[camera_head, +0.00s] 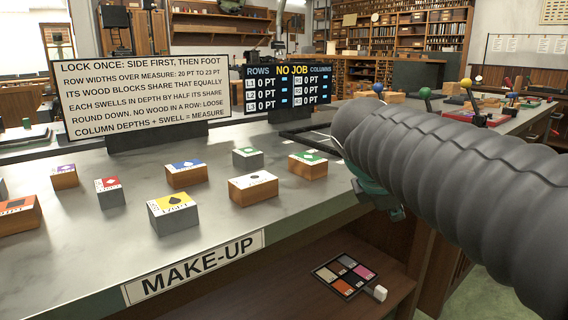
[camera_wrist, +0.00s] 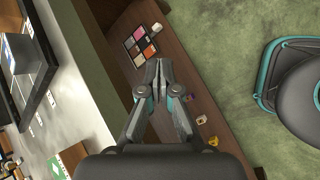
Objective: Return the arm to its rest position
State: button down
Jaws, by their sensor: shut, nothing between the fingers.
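My gripper (camera_wrist: 158,68) shows in the wrist view with its two fingers together and nothing between them. It points down past the front edge of the bench, over a wooden lower shelf (camera_wrist: 190,85). In the head view my ribbed grey arm (camera_head: 450,160) reaches in from the right, and the gripper's fingers are not clearly visible there. The grey stone bench top (camera_head: 110,225) carries several blocks, among them a yellow-topped block (camera_head: 173,213) and a green-topped wooden block (camera_head: 308,165). The gripper touches none of them.
A rules sign (camera_head: 145,75) and a dark score board (camera_head: 288,87) reading "NO JOB" stand at the back of the bench. A palette of coloured squares (camera_head: 344,275) lies on the lower shelf; it shows in the wrist view too (camera_wrist: 140,46). Green floor (camera_wrist: 225,60) lies beside the shelf.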

jog(key=s+a+f+m+y, duration=0.2)
jog(key=s+f+m, duration=0.6)
jog(key=m, duration=0.1)
jog(key=s+a+f+m+y, duration=0.2)
jog(key=s+f+m+y, duration=0.1)
jog(key=s+f+m, duration=0.5)
jog(key=shift+s+f+m+y, duration=0.3)
jog(key=shift+f+m, duration=0.1)
jog(key=shift+f, duration=0.05)
